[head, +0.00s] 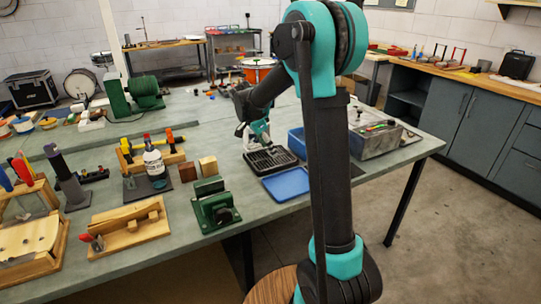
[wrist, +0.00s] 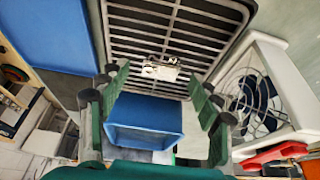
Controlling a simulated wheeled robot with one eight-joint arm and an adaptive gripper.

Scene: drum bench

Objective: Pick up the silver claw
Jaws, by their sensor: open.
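The silver claw (wrist: 161,69) is a small, bright, pale metal piece lying on the slatted black rack (wrist: 185,12) in the wrist view. In the head view I cannot make it out; my arm and gripper cover that spot. My gripper (wrist: 160,80) is open, with one green-padded finger on each side of the claw in the picture and nothing between them. In the head view my gripper (head: 262,134) hangs over the back of the black rack (head: 270,160). I cannot tell the exact height of the fingertips above the claw.
A flat blue tray (head: 286,184) lies in front of the rack, and a blue bin (head: 297,140) stands beside it. The bin shows between my fingers (wrist: 145,118). A white-framed wire-guarded object (wrist: 262,95) is close on the right. A green vise (head: 214,206) stands nearer the front.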

